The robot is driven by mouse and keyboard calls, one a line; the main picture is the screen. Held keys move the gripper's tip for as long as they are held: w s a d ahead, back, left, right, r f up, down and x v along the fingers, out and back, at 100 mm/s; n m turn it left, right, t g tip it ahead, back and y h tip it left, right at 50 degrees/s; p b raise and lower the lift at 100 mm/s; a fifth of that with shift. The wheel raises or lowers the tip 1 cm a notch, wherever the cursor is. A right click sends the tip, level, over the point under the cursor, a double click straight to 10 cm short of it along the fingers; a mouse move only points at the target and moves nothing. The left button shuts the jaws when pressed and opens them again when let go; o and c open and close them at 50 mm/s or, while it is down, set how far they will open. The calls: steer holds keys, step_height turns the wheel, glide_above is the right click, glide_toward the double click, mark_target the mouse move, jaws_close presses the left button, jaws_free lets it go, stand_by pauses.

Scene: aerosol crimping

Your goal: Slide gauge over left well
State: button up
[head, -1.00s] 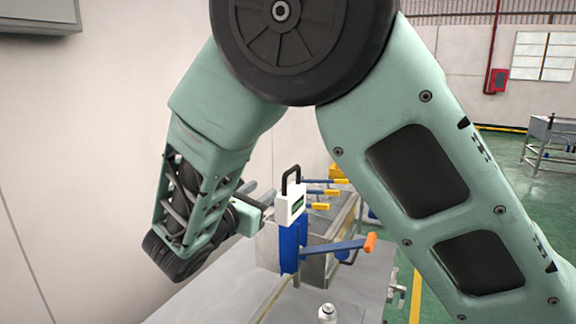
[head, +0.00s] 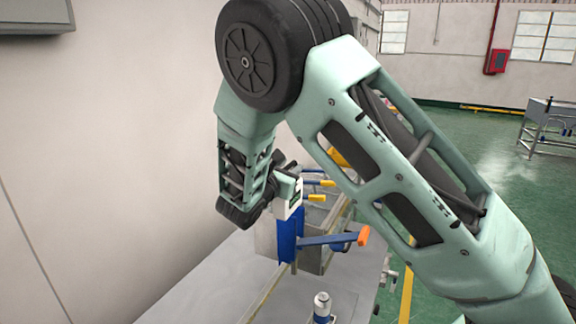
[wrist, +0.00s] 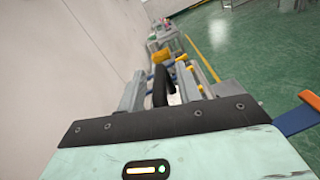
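The gauge (head: 289,208) is a white block at the top of a blue upright (head: 290,240) in the head view. My gripper (wrist: 160,88) is at the gauge, open, with grey fingers on both sides of its black handle (wrist: 162,90) in the wrist view. Gaps show between the fingers and the handle. My wrist hides most of the gauge in both views. I cannot make out the left well.
A blue lever with an orange tip (head: 363,235) sticks out to the right of the upright. Blue clamps with yellow tips (head: 316,198) are behind. A wall is on the left.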

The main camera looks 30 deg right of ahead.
jaws_close()
steer(key=p+v, duration=0.1)
steer(key=v, duration=2.6)
steer(key=shift+s, duration=0.15)
steer(key=shift+a, duration=0.15)
jaws_free()
step_height(320, 180, up, 10)
steer(key=b, duration=0.3)
